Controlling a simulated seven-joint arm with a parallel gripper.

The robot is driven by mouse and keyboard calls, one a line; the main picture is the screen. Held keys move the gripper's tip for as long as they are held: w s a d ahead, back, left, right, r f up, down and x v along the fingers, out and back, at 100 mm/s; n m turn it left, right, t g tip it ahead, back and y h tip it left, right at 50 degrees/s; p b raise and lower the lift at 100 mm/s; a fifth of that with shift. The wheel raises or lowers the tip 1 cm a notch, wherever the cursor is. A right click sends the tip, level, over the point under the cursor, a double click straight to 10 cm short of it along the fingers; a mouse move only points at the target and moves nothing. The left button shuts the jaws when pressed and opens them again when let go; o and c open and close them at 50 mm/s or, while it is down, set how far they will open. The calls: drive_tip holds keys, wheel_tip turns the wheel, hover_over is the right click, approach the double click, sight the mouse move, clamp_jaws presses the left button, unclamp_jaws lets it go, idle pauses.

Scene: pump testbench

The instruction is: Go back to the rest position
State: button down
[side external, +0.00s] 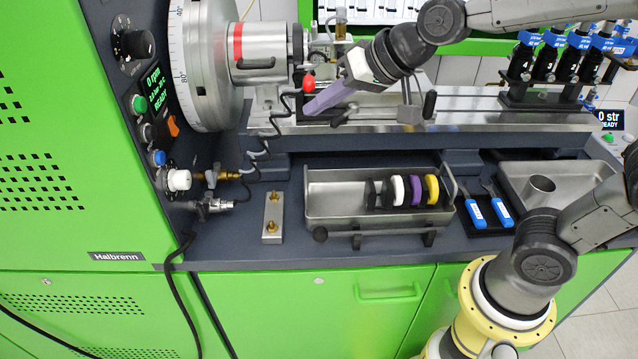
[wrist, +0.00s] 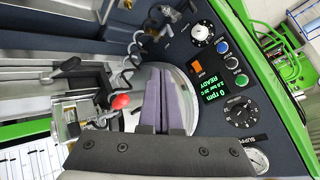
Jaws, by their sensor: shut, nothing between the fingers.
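My gripper (side external: 318,103) is in the upper middle of the side view, with long purple fingers pointing down and left. The fingers are shut with nothing between them. They are close to the red ball knob (side external: 308,83) of a lever in front of the pump. In the wrist view my gripper (wrist: 163,85) shows its two purple fingers side by side in front of the round silver dial. The red knob also shows in the wrist view (wrist: 121,101), left of the fingers and apart from them in that picture. Whether the fingertips touch anything is not clear.
The graduated dial (side external: 200,65) and control panel with knobs stand at left. A metal tray (side external: 335,200) with several coloured rings sits on the bench below. Blue-handled tools (side external: 475,213) lie right of it. Several numbered black units (side external: 525,60) stand at upper right.

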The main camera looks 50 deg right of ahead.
drive_tip(key=s+d+r+h, duration=0.1)
drive_tip(key=s+d, duration=0.5)
drive_tip(key=s, duration=0.4)
drive_tip(key=s+d+f+n+g+h, duration=0.1)
drive_tip(key=s+f, duration=0.2)
drive_tip(key=s, duration=0.2)
drive_tip(key=s+d+f+n+g+h, duration=0.1)
drive_tip(key=s+d+f+n+g, duration=0.1)
drive_tip(key=s, duration=0.4)
drive_tip(key=shift+f+n, duration=0.3)
drive_tip(key=shift+f, duration=0.45)
drive_tip(key=shift+d, duration=0.1)
